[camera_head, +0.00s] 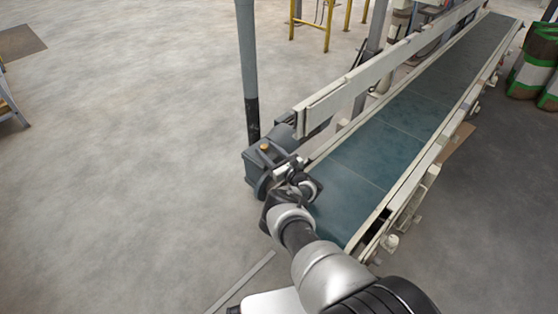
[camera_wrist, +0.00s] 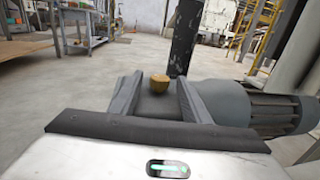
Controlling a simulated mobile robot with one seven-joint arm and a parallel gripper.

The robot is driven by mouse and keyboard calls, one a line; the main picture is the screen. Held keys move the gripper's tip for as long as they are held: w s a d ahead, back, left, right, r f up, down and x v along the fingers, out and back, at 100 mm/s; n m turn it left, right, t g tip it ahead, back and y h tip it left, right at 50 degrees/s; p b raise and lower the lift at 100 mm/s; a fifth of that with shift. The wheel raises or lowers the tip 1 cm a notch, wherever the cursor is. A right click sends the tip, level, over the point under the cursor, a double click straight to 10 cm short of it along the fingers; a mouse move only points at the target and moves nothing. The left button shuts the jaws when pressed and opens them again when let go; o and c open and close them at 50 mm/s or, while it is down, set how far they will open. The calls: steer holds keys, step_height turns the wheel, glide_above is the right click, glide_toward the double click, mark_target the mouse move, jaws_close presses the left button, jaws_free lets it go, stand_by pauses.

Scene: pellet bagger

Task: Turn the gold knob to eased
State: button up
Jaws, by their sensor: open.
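The gold knob (camera_head: 264,147) is a small orange-gold cap on top of a dark grey box (camera_head: 256,166) beside the conveyor's near end. In the wrist view the knob (camera_wrist: 159,83) stands just beyond and between my gripper's fingers (camera_wrist: 157,88). My gripper (camera_head: 277,176) is open, with a gap on both sides of the knob, and I see no contact. Any marking for eased on the knob or box is too small to read. In the head view my wrist hides part of the box's near side.
A grey motor (camera_wrist: 262,108) lies close on the right of my gripper. A conveyor with a green belt (camera_head: 400,118) runs away to the upper right. A grey post (camera_head: 247,65) stands behind the box.

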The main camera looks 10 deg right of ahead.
steer(key=p+v, duration=0.1)
steer(key=v, duration=1.4)
steer(key=shift+s+d, duration=0.15)
steer(key=shift+s, duration=0.15)
steer(key=shift+s+d, duration=0.15)
steer(key=shift+s, duration=0.3)
